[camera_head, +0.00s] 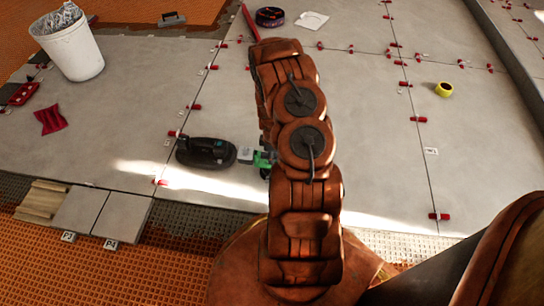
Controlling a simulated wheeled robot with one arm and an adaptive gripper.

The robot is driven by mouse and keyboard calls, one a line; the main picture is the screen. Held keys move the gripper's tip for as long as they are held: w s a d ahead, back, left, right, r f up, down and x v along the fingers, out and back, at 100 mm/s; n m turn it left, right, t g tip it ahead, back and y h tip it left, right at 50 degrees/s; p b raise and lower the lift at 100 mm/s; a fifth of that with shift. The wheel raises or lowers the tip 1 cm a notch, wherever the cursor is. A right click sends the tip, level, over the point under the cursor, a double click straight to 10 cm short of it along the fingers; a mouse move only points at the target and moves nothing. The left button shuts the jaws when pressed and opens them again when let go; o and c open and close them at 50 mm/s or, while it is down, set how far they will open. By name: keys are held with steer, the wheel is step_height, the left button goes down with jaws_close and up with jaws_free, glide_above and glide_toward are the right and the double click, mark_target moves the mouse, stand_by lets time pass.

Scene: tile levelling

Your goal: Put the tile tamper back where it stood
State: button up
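The tile tamper (206,152), a black tool with a rounded dark base, is on or just above the grey tiles left of my arm. I cannot tell whether its base touches the tiles. My gripper (247,155) is at the tamper's right end, mostly hidden behind my copper-coloured arm. Small grey and green parts show there. Whether its fingers are closed on the tamper cannot be seen.
Red levelling clips (194,107) stand along the tile joints. A white bucket (82,55) stands at upper left, near a red cloth (51,119). Loose tiles (122,217) and ridged orange floor lie at lower left. Yellow tape (444,89) lies right; open tile surrounds it.

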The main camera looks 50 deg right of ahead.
steer(key=o, duration=0.5)
steer(key=shift+o, duration=0.2)
step_height(320, 180, up, 12)
stand_by(0.7)
steer(key=shift+d, duration=0.1)
steer(key=s+a+r+m+p, duration=0.1)
steer(key=a+r+p, duration=0.6)
steer(key=r, duration=0.8)
steer(key=s+a+r+m+p, duration=0.1)
steer(key=a+r+p, duration=0.55)
steer(key=r, duration=0.75)
steer(key=s+a+r+m+p, duration=0.15)
steer(key=a+r+p, duration=0.55)
steer(key=r, duration=0.8)
steer(key=s+a+r+m+p, duration=0.1)
steer(key=s+a+r+p, duration=0.3)
steer(key=r, duration=0.5)
steer(key=s+a+r+m+g+p, duration=0.1)
steer(key=s+a+r+p, duration=0.3)
steer(key=s+r+p, duration=0.4)
steer(key=s+a+r+m+p, duration=0.1)
steer(key=s+a+r+p, duration=0.3)
steer(key=r, duration=0.7)
steer(key=s+p, duration=0.2)
steer(key=s, duration=0.2)
steer(key=shift+r+g, duration=0.15)
steer(key=shift+g, duration=0.15)
